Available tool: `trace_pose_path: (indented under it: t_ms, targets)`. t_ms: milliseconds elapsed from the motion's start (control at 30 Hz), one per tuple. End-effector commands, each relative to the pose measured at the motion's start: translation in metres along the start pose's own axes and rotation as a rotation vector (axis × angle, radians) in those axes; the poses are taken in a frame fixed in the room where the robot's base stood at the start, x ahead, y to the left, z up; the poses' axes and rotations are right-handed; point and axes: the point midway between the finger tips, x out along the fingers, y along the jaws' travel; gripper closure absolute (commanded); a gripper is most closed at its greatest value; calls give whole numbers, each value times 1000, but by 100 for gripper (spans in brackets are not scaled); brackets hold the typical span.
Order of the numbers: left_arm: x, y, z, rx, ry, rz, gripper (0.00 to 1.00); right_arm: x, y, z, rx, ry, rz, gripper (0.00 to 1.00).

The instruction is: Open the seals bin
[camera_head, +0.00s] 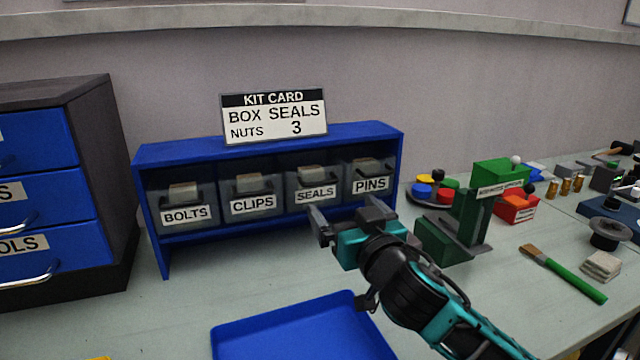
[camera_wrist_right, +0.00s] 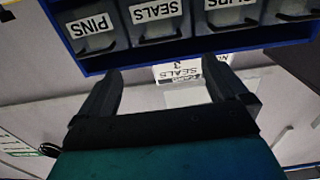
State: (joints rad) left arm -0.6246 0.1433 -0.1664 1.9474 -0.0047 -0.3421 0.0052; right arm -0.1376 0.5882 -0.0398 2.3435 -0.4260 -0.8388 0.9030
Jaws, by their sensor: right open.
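The seals bin (camera_head: 314,194) is a dark, see-through bin with a white SEALS label, third from the left in the blue rack (camera_head: 268,140). It sits level with its neighbours and looks closed. In the right wrist view the seals bin (camera_wrist_right: 152,20) appears upside down, ahead of the fingers. My right gripper (camera_head: 346,214) is open and empty, in front of and a little below the seals and pins bins, apart from them. Its two dark fingers (camera_wrist_right: 163,85) also show spread in the right wrist view. My left gripper is out of view.
The bolts (camera_head: 184,213), clips (camera_head: 253,204) and pins (camera_head: 370,184) bins share the rack. A kit card (camera_head: 274,115) stands above it. A blue tray (camera_head: 290,318) lies in front; a green fixture (camera_head: 462,222) stands to the right. Blue drawers (camera_head: 40,195) are at left.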

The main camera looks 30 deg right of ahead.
Motion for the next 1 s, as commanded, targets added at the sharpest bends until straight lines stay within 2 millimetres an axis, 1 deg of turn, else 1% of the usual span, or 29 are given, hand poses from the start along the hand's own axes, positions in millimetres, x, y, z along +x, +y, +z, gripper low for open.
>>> trace_pose_path:
  t_ms: [33,300,500,700,1000]
  targets:
    - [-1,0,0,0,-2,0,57,10,0,-2,-2,3,0,0]
    - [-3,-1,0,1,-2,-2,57,59,0,-2,-2,2,1,0]
    - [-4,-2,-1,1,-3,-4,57,88,0,-1,-2,0,0,0]
    - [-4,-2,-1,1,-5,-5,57,102,0,0,0,-1,0,0]
    - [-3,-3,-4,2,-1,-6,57,104,0,0,0,-1,-1,0]
